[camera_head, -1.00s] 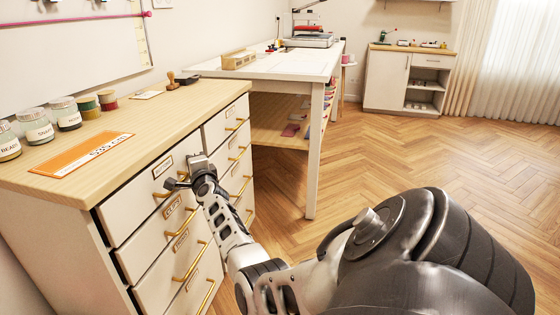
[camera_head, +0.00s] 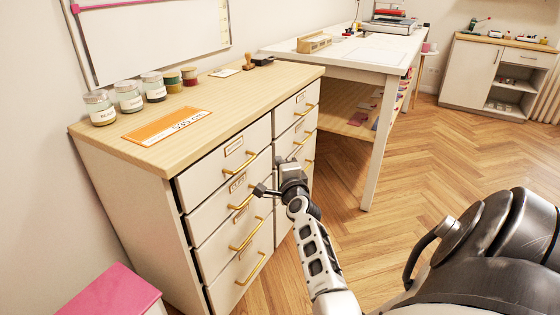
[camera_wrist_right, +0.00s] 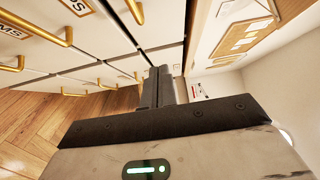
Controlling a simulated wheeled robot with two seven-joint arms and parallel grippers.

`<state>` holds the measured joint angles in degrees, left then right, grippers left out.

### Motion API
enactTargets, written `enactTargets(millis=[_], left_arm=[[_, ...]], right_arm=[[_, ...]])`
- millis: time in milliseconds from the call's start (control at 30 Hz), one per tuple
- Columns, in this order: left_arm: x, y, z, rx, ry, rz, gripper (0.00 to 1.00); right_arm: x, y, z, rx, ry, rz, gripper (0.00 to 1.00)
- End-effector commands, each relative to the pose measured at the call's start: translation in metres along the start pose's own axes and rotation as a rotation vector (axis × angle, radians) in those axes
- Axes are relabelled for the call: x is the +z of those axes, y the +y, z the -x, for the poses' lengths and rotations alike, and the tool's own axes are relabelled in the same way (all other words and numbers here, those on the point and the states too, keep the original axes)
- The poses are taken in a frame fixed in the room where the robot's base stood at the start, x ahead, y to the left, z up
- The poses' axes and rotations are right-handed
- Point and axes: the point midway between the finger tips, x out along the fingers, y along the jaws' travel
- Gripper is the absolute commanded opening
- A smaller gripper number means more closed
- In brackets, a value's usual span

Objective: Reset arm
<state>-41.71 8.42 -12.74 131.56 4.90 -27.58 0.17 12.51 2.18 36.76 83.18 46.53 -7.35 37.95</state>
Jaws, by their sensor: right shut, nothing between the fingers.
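My right gripper (camera_head: 272,176) is in front of the drawer cabinet (camera_head: 172,170), near the gold handles between its two columns of drawers. Its fingers (camera_wrist_right: 158,88) are shut and empty in the right wrist view, with drawer fronts beyond them. I cannot tell whether it touches the cabinet. My right arm reaches in from the lower right of the head view. My left gripper is not in view.
Several jars (camera_head: 128,97) and an orange card (camera_head: 166,127) stand or lie on the cabinet top. A pink-topped block (camera_head: 112,294) stands at the lower left. A white table (camera_head: 350,55) is behind. Wood floor (camera_head: 440,160) is clear at the right.

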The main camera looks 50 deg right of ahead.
Motion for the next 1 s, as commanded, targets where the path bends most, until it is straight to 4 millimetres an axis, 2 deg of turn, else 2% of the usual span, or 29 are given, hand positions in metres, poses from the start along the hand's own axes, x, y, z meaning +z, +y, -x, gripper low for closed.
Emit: enactTargets(millis=[333,467,567,667,700,767,800,900,1000], left_arm=[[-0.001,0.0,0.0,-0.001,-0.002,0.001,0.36],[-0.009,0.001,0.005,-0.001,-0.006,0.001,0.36],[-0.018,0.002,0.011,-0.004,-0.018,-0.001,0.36],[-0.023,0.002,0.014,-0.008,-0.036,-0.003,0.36],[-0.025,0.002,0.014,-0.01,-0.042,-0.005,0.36],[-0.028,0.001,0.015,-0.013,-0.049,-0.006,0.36],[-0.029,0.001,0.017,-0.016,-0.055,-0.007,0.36],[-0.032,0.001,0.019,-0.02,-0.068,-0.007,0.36],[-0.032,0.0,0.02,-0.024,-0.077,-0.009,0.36]], right_arm=[[0.0,0.0,0.007,0.001,-0.003,0.011,0.0],[0.022,-0.002,0.025,0.023,-0.088,0.192,0.0],[0.063,0.003,0.063,0.049,-0.244,0.486,0.0],[0.11,0.015,0.121,0.052,-0.441,0.805,0.0],[0.127,0.02,0.147,0.046,-0.519,0.919,0.0],[0.148,0.026,0.187,0.028,-0.632,1.071,0.0],[0.16,0.03,0.214,0.013,-0.704,1.158,0.0],[0.183,0.034,0.279,-0.036,-0.864,1.335,0.0],[0.197,0.033,0.331,-0.087,-0.985,1.453,0.0]])
